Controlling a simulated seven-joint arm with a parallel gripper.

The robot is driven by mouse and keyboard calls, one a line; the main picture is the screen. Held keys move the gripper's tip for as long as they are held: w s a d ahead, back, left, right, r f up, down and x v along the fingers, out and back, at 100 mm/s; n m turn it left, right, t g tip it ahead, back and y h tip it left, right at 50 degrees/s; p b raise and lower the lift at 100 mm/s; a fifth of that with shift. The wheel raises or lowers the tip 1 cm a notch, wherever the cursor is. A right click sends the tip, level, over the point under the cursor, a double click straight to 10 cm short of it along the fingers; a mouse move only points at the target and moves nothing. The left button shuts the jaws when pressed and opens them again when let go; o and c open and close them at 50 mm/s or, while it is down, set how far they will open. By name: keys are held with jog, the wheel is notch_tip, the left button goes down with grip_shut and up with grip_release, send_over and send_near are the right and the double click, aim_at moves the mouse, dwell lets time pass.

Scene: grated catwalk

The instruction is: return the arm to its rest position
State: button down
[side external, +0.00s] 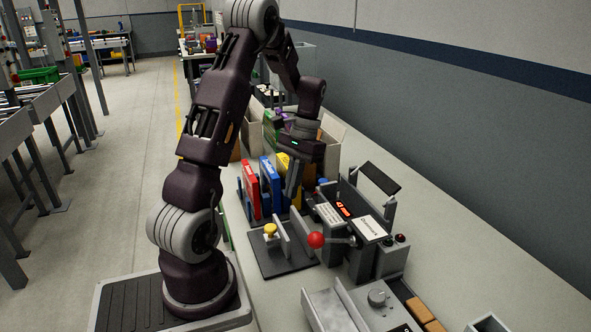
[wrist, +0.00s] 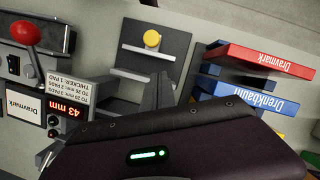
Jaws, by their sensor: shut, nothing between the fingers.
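My gripper (side external: 292,196) hangs from the bent arm over the bench, pointing down, with its fingers together and nothing held. In the side external view it is in front of the yellow box, left of the black measuring device (side external: 352,228). In the wrist view the dark fingers (wrist: 163,88) show below the plate with the yellow knob (wrist: 152,39). The gripper body covers the lower middle of that view. Whether the fingertips touch anything cannot be told.
A red box (side external: 249,190) and blue box (side external: 270,184) stand in a rack left of the gripper, a yellow box (side external: 289,178) close behind. The device has a red ball lever (side external: 316,240) and a display reading 43 mm (wrist: 69,107). Open cartons (side external: 333,137) stand behind.

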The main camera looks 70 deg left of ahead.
jog(key=d+v, duration=0.1)
jog(key=v, duration=0.5)
jog(key=d+r+m+t+y, duration=0.2)
jog(key=d+r+t, duration=0.1)
jog(key=d+r, duration=0.55)
jog(key=s+d+m+t, duration=0.1)
jog(key=s+d+t, duration=0.2)
jog(key=s+d, duration=0.2)
jog(key=s+d+m+t, duration=0.2)
jog(key=s+d, duration=0.4)
jog(key=d, duration=0.6)
jog(key=shift+s+r+t, duration=0.3)
jog(key=shift+r+t, duration=0.05)
jog(key=shift+t, duration=0.05)
